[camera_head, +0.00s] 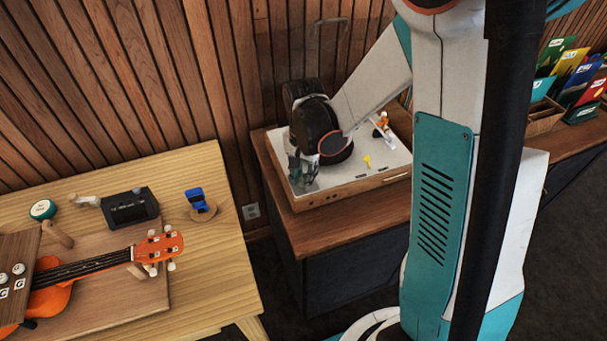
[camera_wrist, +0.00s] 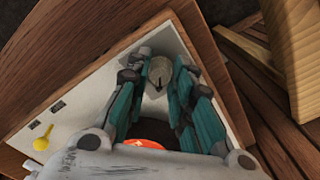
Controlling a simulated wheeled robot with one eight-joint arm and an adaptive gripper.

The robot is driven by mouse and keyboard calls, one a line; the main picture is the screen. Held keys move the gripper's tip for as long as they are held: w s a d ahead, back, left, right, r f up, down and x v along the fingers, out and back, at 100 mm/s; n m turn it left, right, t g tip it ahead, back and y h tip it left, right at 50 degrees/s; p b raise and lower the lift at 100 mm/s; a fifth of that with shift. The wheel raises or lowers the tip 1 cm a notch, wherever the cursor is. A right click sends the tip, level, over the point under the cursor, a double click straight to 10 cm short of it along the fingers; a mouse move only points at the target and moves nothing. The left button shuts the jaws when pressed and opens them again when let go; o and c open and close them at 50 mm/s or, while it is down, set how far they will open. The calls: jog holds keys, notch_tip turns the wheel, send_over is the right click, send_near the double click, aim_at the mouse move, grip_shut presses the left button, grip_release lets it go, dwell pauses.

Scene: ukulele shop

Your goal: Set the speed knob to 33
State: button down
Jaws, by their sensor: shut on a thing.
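The record player (camera_head: 352,190) is a white-topped deck with a wooden case, on a brown cabinet. My gripper (camera_head: 302,172) is low over the deck's left front corner in the head view. In the wrist view my gripper (camera_wrist: 162,60) has its teal-and-grey fingers closed around a pale grey knob (camera_wrist: 159,74) near the deck's edge. I take this to be the speed knob. Its top shows between the fingers; its speed markings are not readable. A yellow lever-like piece (camera_wrist: 42,142) stands elsewhere on the deck, also visible in the head view (camera_head: 367,161).
A wooden table (camera_head: 215,260) at left holds an orange ukulele (camera_head: 155,248), a dark box (camera_head: 130,207) and a blue clip tuner (camera_head: 196,199). A slatted wall stands close behind the deck. Colourful packets (camera_head: 568,65) sit at far right.

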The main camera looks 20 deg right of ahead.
jog(key=shift+n, duration=0.4)
jog(key=n, duration=0.6)
jog(key=shift+n+b, duration=0.3)
jog(key=shift+b, duration=0.05)
jog(key=n, duration=0.6)
jog(key=shift+n, duration=0.4)
jog(key=c, duration=1.4)
grip_release()
jog(key=shift+o, duration=0.2)
